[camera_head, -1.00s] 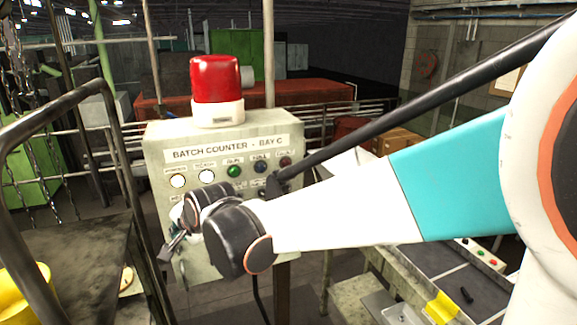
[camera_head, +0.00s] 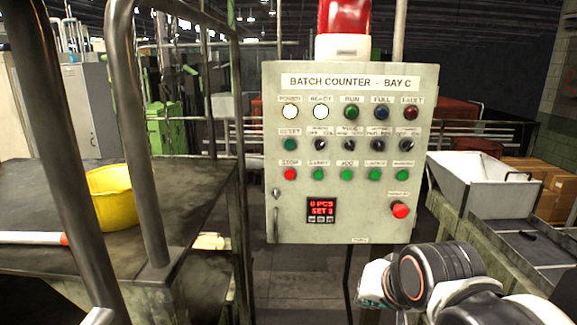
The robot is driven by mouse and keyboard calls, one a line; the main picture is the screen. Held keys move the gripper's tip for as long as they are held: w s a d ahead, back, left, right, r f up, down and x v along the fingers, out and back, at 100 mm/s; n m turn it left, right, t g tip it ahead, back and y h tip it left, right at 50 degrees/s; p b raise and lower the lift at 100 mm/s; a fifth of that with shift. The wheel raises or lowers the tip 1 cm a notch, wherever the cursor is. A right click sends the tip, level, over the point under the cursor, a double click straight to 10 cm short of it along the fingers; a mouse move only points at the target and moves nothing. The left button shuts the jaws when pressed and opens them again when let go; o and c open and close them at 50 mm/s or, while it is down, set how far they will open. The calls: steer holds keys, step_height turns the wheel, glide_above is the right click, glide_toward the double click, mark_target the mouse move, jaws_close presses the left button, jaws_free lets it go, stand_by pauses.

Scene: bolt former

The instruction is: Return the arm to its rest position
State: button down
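My arm shows at the bottom right of the head view, folded low in front of the right side of the panel's post. A dark round joint and white links are visible. My gripper's fingers cannot be made out; the end of the arm is hidden or out of the frame. The batch counter panel (camera_head: 343,225) stands upright in the middle, clear of the arm. Its POWER and READY lamps are lit white, and its small red display is lit.
A red beacon (camera_head: 343,20) tops the panel. At left, a dark bench (camera_head: 190,185) with a yellow bucket (camera_head: 112,198) stands behind metal rails (camera_head: 150,130). At right are a white hopper (camera_head: 485,185) and a conveyor (camera_head: 525,240). Floor shows between bench and panel.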

steer(key=s+d+f+n+b, duration=0.2)
steer(key=s+f+b, duration=0.2)
steer(key=f, duration=0.3)
steer(key=s+d+f+n+g+h+b, duration=0.1)
steer(key=s+d+f+b, duration=0.1)
steer(key=s+f+b, duration=0.3)
step_height(320, 180, down, 2)
steer(key=shift+d+f+n+b, duration=0.25)
steer(key=shift+d+n+b, duration=0.1)
steer(key=shift+d+n, duration=0.05)
